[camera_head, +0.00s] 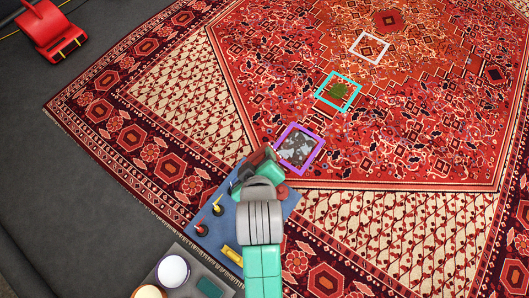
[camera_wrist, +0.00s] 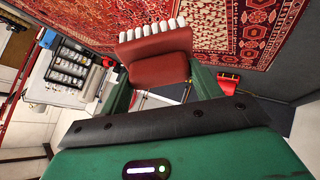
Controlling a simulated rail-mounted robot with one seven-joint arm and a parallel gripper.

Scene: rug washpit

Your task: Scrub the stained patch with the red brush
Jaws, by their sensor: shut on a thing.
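My gripper (camera_wrist: 160,85) is shut on the red brush (camera_wrist: 158,68) in the wrist view. The brush has a red block and a row of white bristle tufts pointing away from the palm. In the head view my gripper (camera_head: 262,168) is over the far edge of a blue tray, and my arm hides much of the brush. A purple outline (camera_head: 280,136) just beyond my gripper surrounds a mottled grey patch (camera_head: 299,147). A white outline (camera_head: 370,35) farther off surrounds rug pattern.
The blue tray (camera_head: 228,222) holds small upright tools (camera_head: 217,205) and a yellow block (camera_head: 232,255). A dark tray nearer me carries a white-topped round container (camera_head: 173,270) and a green block (camera_head: 209,287). A red machine (camera_head: 50,33) stands at the far left on grey floor.

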